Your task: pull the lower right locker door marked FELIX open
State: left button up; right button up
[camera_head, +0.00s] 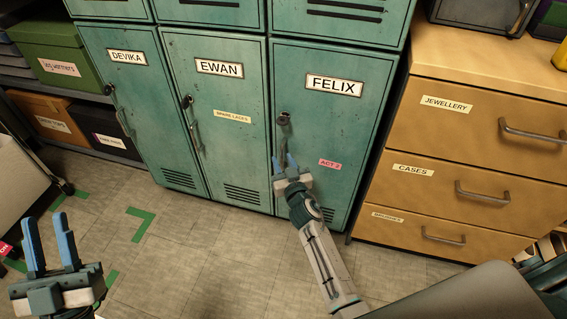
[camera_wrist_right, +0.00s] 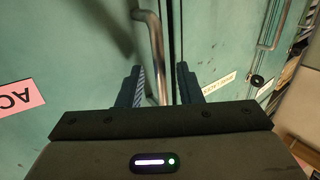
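The teal locker door marked FELIX (camera_head: 350,130) is at the lower right of the lockers and looks closed, flush with its frame. Its upright metal handle (camera_head: 280,140) is on the door's left side. My right gripper (camera_head: 284,166) is at the lower part of this handle. In the right wrist view the handle (camera_wrist_right: 157,50) runs down between the two fingers of my right gripper (camera_wrist_right: 160,88), with a gap visible on each side, so the gripper looks open around it. My left gripper (camera_head: 50,245) is open and empty above the floor at lower left.
The EWAN door (camera_head: 225,120) and DEVIKA door (camera_head: 140,110) are closed to the left. A wooden drawer unit (camera_head: 470,140) stands close on the right. Shelves with boxes, including a green box (camera_head: 58,65), are at far left. The tiled floor (camera_head: 190,245) before the lockers is clear.

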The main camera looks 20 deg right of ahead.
grip_shut()
